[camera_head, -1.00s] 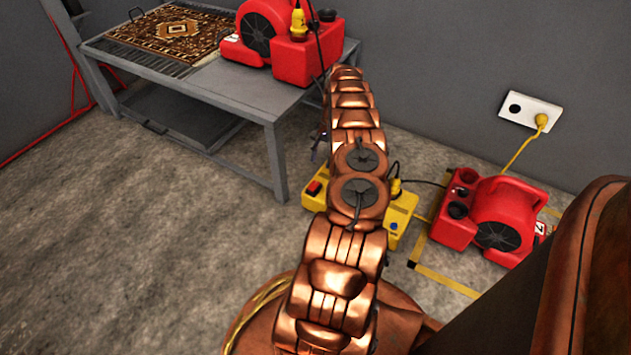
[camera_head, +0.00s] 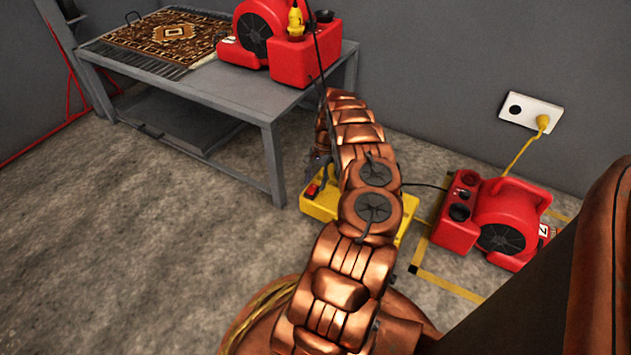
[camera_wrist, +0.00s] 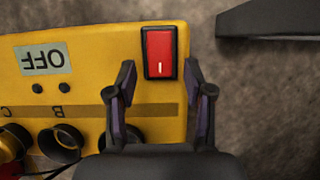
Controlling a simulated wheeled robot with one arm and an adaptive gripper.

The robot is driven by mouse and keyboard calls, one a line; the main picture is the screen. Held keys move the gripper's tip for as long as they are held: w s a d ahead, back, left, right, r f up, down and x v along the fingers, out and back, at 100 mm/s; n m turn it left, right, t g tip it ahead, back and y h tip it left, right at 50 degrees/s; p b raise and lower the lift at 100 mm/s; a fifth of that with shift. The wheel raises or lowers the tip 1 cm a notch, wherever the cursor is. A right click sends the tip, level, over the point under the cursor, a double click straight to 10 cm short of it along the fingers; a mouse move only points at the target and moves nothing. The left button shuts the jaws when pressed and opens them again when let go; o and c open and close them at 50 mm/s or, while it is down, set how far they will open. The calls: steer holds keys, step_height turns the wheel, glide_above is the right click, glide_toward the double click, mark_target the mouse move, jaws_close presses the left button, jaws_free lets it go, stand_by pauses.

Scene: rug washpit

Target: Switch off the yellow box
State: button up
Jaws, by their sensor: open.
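The yellow box (camera_head: 318,206) stands on the floor, partly hidden behind my copper arm in the head view. In the wrist view the yellow box (camera_wrist: 95,40) fills the left half. It has a red rocker switch (camera_wrist: 160,53) in a black frame near its edge, with a white line on its lower part. A label reading OFF (camera_wrist: 43,58), upside down, is left of the switch. My gripper (camera_wrist: 157,85) is open over the box, its two fingers apart just below the switch in the picture. I cannot tell whether the fingers touch the box.
Black sockets marked B (camera_wrist: 60,143) and C (camera_wrist: 14,140) line the box. A red blower (camera_head: 497,222) stands on the floor to its right. A grey table (camera_head: 200,85) carries another red blower (camera_head: 272,42) and a patterned rug (camera_head: 172,37). A wall outlet (camera_head: 530,113) holds a yellow plug.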

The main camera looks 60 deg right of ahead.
jaws_close()
steer(key=shift+w+r+p, duration=0.1)
steer(key=shift+r+p, duration=0.05)
steer(key=shift+p, duration=0.2)
